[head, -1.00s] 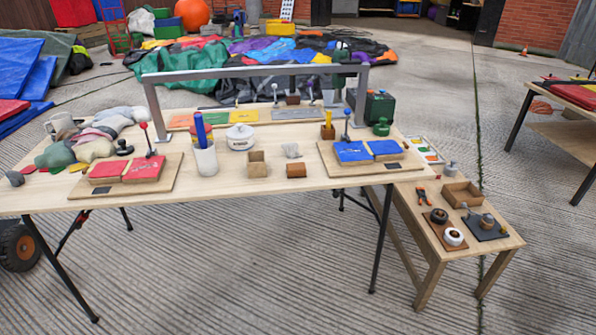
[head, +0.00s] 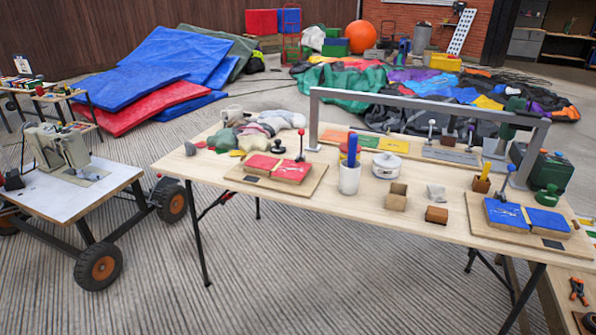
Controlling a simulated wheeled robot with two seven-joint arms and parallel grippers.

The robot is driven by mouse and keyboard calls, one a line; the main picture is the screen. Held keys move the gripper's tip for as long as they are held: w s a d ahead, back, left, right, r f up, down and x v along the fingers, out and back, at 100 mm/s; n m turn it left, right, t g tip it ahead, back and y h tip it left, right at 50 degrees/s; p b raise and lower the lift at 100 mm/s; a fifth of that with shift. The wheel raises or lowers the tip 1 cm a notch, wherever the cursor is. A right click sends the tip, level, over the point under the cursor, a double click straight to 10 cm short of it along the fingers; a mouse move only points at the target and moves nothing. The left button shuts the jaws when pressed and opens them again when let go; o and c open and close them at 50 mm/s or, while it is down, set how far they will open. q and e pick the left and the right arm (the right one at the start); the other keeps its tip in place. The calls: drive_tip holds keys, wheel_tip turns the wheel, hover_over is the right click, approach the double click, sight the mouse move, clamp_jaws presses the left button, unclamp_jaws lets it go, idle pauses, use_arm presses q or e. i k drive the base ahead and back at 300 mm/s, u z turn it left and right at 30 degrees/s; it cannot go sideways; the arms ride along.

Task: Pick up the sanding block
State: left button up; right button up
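A small brown block (head: 436,215), which looks like the sanding block, lies near the front edge of the wooden table (head: 345,212), right of its middle. A small open wooden box (head: 397,196) stands to its left. A crumpled grey piece (head: 436,193) lies just behind it. The brown block appears uncovered, with nothing on top of it. Neither of my grippers shows in the head view.
A white cup with blue and red sticks (head: 349,178) and a lidded white pot (head: 387,165) stand on the table. Boards with red pads (head: 278,168) and blue pads (head: 525,216) lie at either side. A grey frame (head: 430,102) spans the back. A wheeled cart (head: 70,195) stands left.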

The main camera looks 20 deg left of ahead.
sight(434, 215)
drive_tip(key=k, duration=0.6)
drive_tip(key=u, duration=0.7)
drive_tip(key=i, duration=0.5)
drive_tip(key=u, duration=0.55)
drive_tip(key=i, duration=0.9)
drive_tip(key=z, duration=0.4)
